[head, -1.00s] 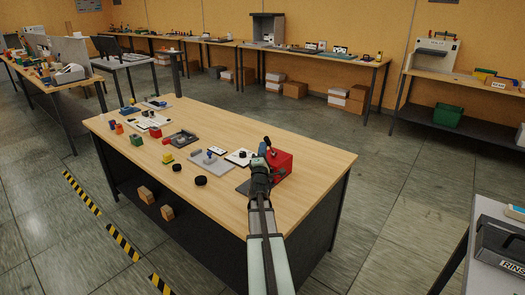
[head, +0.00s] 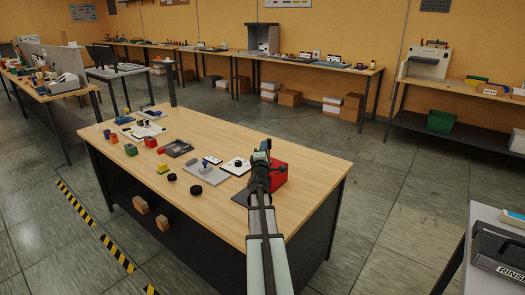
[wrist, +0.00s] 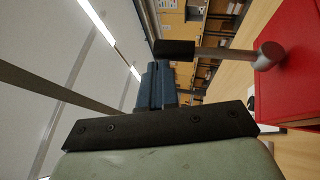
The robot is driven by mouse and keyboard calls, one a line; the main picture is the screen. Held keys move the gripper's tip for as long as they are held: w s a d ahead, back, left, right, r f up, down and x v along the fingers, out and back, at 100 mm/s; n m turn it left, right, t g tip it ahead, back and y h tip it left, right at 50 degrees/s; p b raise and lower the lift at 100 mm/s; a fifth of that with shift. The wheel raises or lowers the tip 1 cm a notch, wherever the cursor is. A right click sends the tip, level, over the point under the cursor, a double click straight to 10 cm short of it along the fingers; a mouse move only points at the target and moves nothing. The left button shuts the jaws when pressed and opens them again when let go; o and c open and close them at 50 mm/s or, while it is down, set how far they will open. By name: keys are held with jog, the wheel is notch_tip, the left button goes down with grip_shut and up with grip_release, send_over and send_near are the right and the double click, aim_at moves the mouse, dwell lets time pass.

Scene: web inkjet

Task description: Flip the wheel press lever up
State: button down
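The wheel press is a red block (head: 280,172) on a dark base plate (head: 240,197), near the right end of the wooden workbench in the head view. Its red body (wrist: 296,60) fills the right of the wrist view. The lever (wrist: 225,53) is a grey rod running left from a round pivot to a black grip (wrist: 174,49), lying roughly across the wrist picture. My gripper (wrist: 157,68) has its blue fingers together, with their tips right at the black grip; I cannot tell if they touch. In the head view my gripper (head: 262,148) partly hides the press.
Two black wheels (head: 196,190) lie on the workbench (head: 222,220) left of my arm. A grey fixture plate (head: 206,174) and a white card (head: 236,166) lie near the press. Small coloured blocks lie farther left. The bench's right end is clear.

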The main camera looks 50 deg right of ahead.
jog(key=d+r, duration=0.1)
jog(key=d, duration=0.5)
jog(key=shift+d+y, duration=0.3)
jog(key=shift+d, duration=0.05)
dwell(0.4)
dwell(0.6)
jog(key=s+a+r, duration=0.4)
jog(key=s+a, duration=0.1)
jog(key=a, duration=0.2)
jog(key=shift+a, duration=0.2)
jog(key=shift+r, duration=0.1)
dwell(0.4)
